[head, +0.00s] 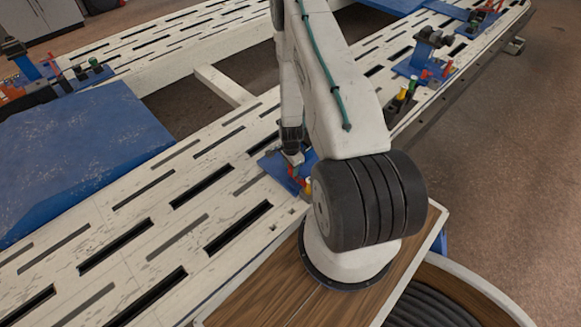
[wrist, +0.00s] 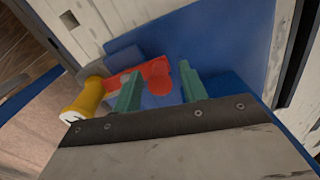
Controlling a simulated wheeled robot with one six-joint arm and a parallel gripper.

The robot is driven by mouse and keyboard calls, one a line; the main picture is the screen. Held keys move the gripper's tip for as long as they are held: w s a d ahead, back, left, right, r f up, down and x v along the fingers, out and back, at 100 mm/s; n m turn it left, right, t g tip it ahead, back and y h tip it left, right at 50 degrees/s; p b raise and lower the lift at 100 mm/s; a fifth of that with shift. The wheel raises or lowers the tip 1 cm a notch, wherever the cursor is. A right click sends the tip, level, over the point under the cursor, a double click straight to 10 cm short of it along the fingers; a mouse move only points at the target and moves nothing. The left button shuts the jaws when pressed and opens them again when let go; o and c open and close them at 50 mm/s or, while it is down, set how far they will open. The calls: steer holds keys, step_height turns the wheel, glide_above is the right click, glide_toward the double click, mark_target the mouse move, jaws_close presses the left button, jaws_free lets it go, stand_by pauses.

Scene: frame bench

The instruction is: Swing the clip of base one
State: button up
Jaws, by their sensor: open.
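A blue base (head: 270,163) sits on the slotted white bench below my gripper, partly hidden by my arm in the head view. It also fills much of the wrist view (wrist: 235,50). A red clip (wrist: 158,76) lies on it, with a rounded end between my fingers as seen there. A yellow knob-like part (wrist: 86,100) stands at the clip's left end; a pale mark on it is unreadable. My gripper (wrist: 161,90) is open, its two green fingertips apart on either side of the clip's red end. Contact cannot be told. No base number is readable.
More blue fixtures stand on the bench: one at right (head: 418,62) with coloured parts, one at far left (head: 32,68). A large blue panel (head: 75,150) lies on the left. A dark slot (wrist: 305,50) borders the base in the wrist view.

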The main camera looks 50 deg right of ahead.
jaws_close()
steer(key=c, duration=0.9)
jaws_free()
steer(key=n, duration=0.1)
steer(key=a+n, duration=0.1)
steer(key=n, duration=0.1)
steer(key=shift+a+n, duration=0.25)
steer(key=shift+n, duration=0.05)
steer(key=n, duration=0.1)
steer(key=a+n, duration=0.1)
steer(key=n, duration=0.1)
steer(key=s+n, duration=0.1)
steer(key=shift+a+n, duration=0.3)
steer(key=shift+a, duration=0.05)
steer(key=n, duration=0.2)
steer(key=s+a+n, duration=0.1)
steer(key=n, duration=0.1)
steer(key=shift+s+a, duration=0.1)
steer(key=shift+s+a+n, duration=0.15)
steer(key=shift+s+n, duration=0.2)
steer(key=shift+n, duration=0.6)
steer(key=shift+s+a+n, duration=0.1)
steer(key=shift+s+n, duration=0.2)
steer(key=shift+n, duration=0.65)
jaws_close()
